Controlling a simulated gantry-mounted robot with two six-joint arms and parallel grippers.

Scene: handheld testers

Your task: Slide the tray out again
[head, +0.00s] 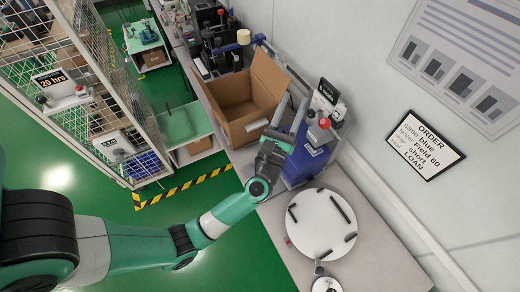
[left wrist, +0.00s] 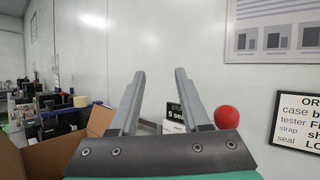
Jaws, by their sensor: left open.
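My left gripper (head: 284,130) is at the left side of a blue machine (head: 308,152) on the bench. In the left wrist view its two fingers (left wrist: 158,98) stand apart with nothing between them. The machine has a red ball knob (head: 325,123), which also shows beyond the right finger in the left wrist view (left wrist: 227,117). I cannot make out a tray in this machine; my gripper and arm cover part of its near side. My right gripper is in neither view.
An open cardboard box (head: 245,97) stands just behind my left gripper. A round white turntable (head: 320,223) with black bars lies on the bench in front of the machine. A small sign (head: 327,93) stands behind the machine. A wire cage (head: 95,75) is at the left.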

